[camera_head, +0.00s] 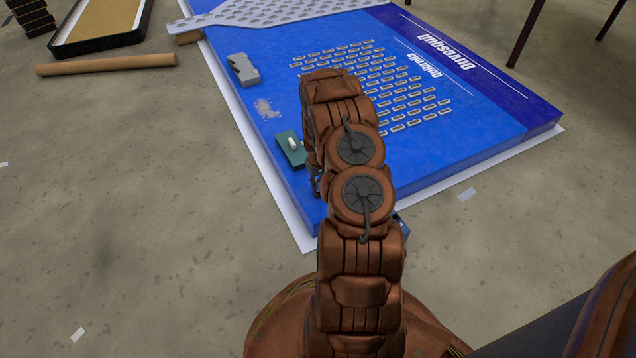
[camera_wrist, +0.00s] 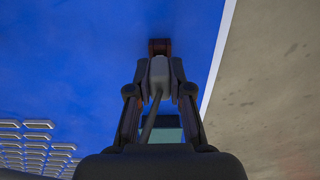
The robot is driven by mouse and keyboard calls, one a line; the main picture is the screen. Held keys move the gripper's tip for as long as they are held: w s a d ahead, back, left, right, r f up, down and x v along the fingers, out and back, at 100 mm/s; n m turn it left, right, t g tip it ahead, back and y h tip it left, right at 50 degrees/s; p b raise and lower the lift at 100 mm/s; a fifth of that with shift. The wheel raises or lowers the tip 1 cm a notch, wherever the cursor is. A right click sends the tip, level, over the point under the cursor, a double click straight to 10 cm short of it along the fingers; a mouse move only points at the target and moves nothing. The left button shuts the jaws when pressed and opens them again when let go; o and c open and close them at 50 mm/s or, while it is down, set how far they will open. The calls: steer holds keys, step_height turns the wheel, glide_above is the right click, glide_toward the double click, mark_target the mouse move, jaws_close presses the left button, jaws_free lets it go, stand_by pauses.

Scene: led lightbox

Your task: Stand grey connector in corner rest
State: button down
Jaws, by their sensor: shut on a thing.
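In the wrist view my gripper (camera_wrist: 160,50) is shut on a grey piece, which I take for the grey connector (camera_wrist: 159,74). A dark grey strip runs down from it toward the camera. The blue lightbox panel (camera_wrist: 90,60) lies behind the fingers; I cannot tell whether the connector touches it. In the head view my arm hides the gripper's jaws and the held piece. A grey notched block (camera_head: 243,69), perhaps the corner rest, lies near the panel's left edge.
Rows of small LED modules (camera_head: 425,103) cover the middle of the panel. A perforated grey plate (camera_head: 270,12) lies across its far end. A cardboard tube (camera_head: 107,64) and a black tray (camera_head: 92,42) are on the floor at left. The panel's near left surface is mostly clear.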

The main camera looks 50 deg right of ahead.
steer(key=shift+f, duration=0.9)
steer(key=c, duration=1)
jaws_free()
steer(key=shift+r, duration=0.15)
steer(key=shift+r+p, duration=1.75)
steer(key=shift+r, duration=2.15)
steer(key=shift+r, duration=0.1)
